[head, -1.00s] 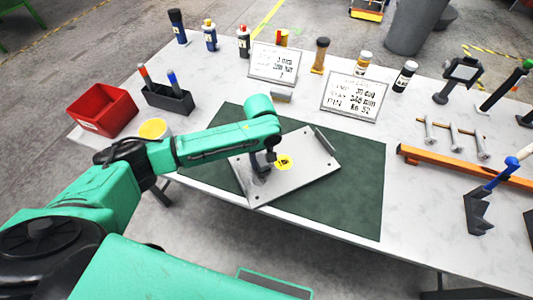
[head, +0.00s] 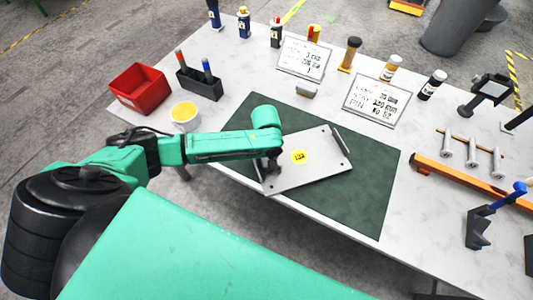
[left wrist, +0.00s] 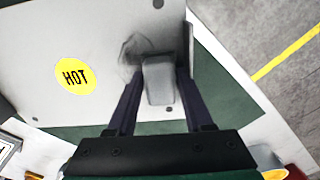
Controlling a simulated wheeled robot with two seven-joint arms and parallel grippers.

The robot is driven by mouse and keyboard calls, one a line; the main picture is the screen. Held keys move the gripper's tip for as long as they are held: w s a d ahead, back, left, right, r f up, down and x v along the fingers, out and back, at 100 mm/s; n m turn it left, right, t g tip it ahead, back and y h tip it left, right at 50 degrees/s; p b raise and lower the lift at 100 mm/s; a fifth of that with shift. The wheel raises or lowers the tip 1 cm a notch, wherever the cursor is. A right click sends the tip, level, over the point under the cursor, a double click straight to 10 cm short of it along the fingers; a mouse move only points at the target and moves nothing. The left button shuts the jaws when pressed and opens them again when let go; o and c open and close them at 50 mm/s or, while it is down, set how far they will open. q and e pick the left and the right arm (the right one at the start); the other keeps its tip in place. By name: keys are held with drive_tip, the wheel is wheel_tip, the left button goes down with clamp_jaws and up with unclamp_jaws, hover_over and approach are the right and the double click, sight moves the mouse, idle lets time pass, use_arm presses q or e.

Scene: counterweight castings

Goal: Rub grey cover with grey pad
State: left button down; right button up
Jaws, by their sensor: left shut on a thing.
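The grey cover (head: 318,172) lies flat on a dark green mat (head: 365,205). It has a raised bar along its right edge and a round yellow sticker (head: 298,156), which reads HOT in the left wrist view (left wrist: 75,76). My left gripper (head: 270,167) is over the cover's left part, beside the sticker. In the left wrist view its dark fingers are shut on the grey pad (left wrist: 158,82), which appears to touch the cover (left wrist: 90,25). A dark smudge (left wrist: 130,50) shows on the cover beside the pad. My right gripper is not in view.
A red bin (head: 140,90), a dark holder with markers (head: 200,84) and a yellow-topped tub (head: 185,115) stand left of the mat. Sign boards (head: 376,102) and bottles line the back. An orange rail (head: 465,182) lies right. The mat's right part is clear.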

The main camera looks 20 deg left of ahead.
sight(280, 168)
use_arm(q)
drive_tip(key=shift+s+d+f, duration=0.2)
drive_tip(key=shift+s+f, duration=0.1)
drive_tip(key=shift+s, duration=0.05)
drive_tip(key=shift+w+d+r+b, duration=0.1)
drive_tip(key=shift+w+d+b, duration=0.2)
drive_tip(key=shift+w+d, duration=1.1)
drive_tip(key=shift+d, duration=0.15)
drive_tip(key=shift+w+d+r+b, duration=0.1)
drive_tip(key=shift+w+d+b, duration=0.35)
drive_tip(key=shift+w+d, duration=0.75)
drive_tip(key=shift+w, duration=0.1)
drive_tip(key=shift+s+d+r+p, duration=0.35)
drive_tip(key=shift+s+p, duration=0.1)
drive_tip(key=shift+p, duration=0.3)
drive_tip(key=shift+s+d, duration=0.15)
drive_tip(key=shift+s, duration=0.1)
drive_tip(key=shift+s+f, duration=0.15)
drive_tip(key=shift+f, duration=0.05)
drive_tip(key=shift+s+a+f, duration=0.15)
drive_tip(key=shift+s+a, duration=0.7)
drive_tip(key=shift+a, duration=0.25)
drive_tip(key=shift+s+a, duration=1.55)
drive_tip(key=shift+a, duration=0.2)
